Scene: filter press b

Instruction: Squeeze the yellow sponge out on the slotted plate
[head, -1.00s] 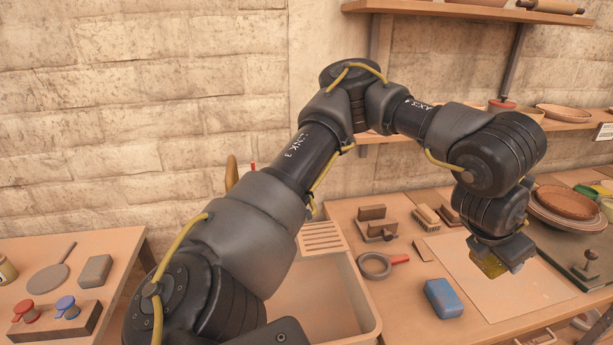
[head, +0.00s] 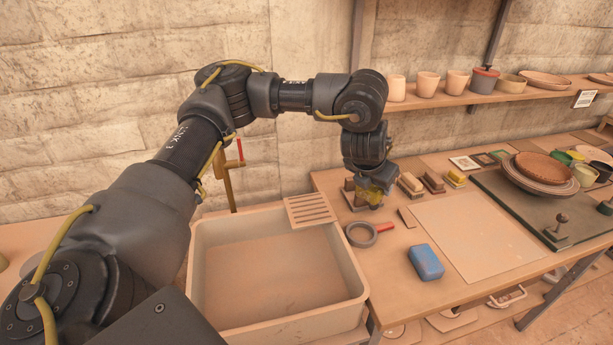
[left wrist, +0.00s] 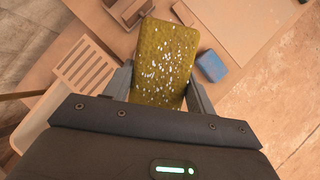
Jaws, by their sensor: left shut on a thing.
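My left gripper (head: 370,187) is shut on the yellow sponge (left wrist: 165,62). In the left wrist view the sponge lies between the two fingers, dark yellow with white specks on its face. The slotted plate (head: 310,210) sits across the back right corner of the basin, left of my gripper. It also shows at the left of the left wrist view (left wrist: 84,70). My right gripper is not in view.
The pale basin (head: 353,278) stands below the slotted plate. A round tool with a red handle (head: 361,235) and a blue sponge (head: 426,262) lie on the table. A pale board (head: 475,240) lies bare to the right. A shelf (head: 455,99) with cups runs above.

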